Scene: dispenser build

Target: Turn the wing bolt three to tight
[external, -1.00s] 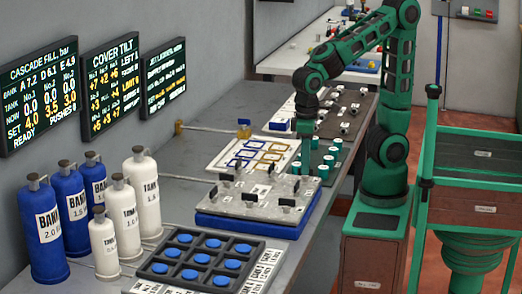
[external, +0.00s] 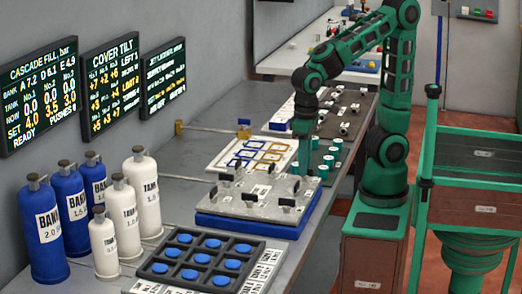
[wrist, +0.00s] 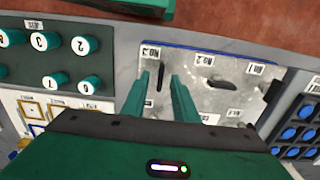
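The grey cover plate (external: 240,208) lies on a blue base on the bench and carries several dark wing bolts. In the wrist view, the wing bolt by the label NO.3 (wrist: 160,76) stands at the plate's end nearest the green caps. My gripper (wrist: 162,80) is open, with one finger on each side of this bolt. I cannot tell whether the fingers touch it. The wing bolt by NO.2 (wrist: 221,87) lies to the right, set at a different angle. In the external view my gripper (external: 303,160) is low at the plate's far end, and bolt three is not clear there.
Green numbered caps (wrist: 47,40) stand close to the plate's end. A black tray with blue discs (external: 150,268) is at the near end. Blue and white tanks (external: 42,225) stand by the wall. A COVER TILT screen (external: 111,88) hangs above.

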